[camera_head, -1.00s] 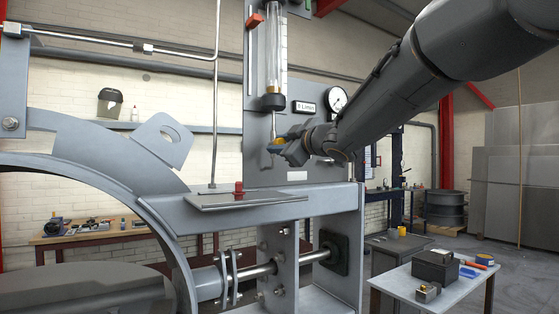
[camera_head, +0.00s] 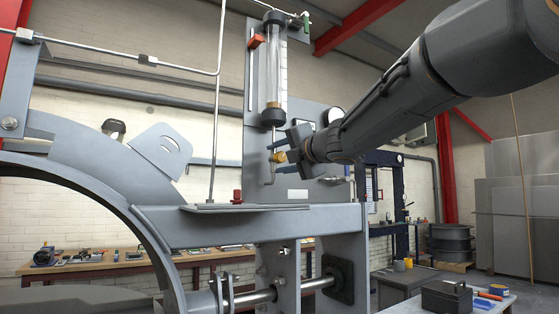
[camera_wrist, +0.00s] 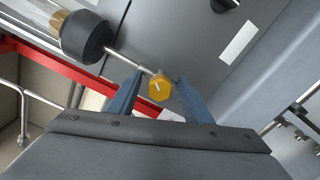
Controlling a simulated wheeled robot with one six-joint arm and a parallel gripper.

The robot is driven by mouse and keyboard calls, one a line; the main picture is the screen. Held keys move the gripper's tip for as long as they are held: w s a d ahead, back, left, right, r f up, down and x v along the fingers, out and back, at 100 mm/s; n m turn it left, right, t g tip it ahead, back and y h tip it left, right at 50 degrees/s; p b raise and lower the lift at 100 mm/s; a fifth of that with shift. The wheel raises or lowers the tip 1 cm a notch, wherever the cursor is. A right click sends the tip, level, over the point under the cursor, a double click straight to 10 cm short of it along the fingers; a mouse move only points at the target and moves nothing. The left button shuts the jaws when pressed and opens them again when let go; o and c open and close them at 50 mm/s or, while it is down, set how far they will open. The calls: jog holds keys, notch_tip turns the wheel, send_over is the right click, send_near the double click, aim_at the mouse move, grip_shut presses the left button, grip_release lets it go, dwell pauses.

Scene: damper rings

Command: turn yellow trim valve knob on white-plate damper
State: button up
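The yellow trim valve knob (camera_head: 280,157) sits on a thin pipe below the glass flow tube, in front of the grey back panel (camera_head: 258,110). A small white plate (camera_head: 298,194) is on the panel below and to the right of the knob. In the wrist view the knob (camera_wrist: 160,88) shows a pale line on its face and lies between my two blue-grey fingers. My gripper (camera_wrist: 159,79) is open, with a visible gap on both sides of the knob. The white plate also shows in the wrist view (camera_wrist: 238,41).
The glass flow tube (camera_head: 271,70) rises above the knob, with a red tag (camera_head: 257,41) beside it. A round gauge (camera_head: 336,115) is partly hidden behind my arm. A grey ledge (camera_head: 330,223) with a red knob (camera_head: 237,197) lies below. A small table (camera_head: 400,280) stands at lower right.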

dwell(0.3)
jog(key=shift+v, duration=1)
jog(key=shift+v, duration=3)
jog(key=shift+c, duration=0.4)
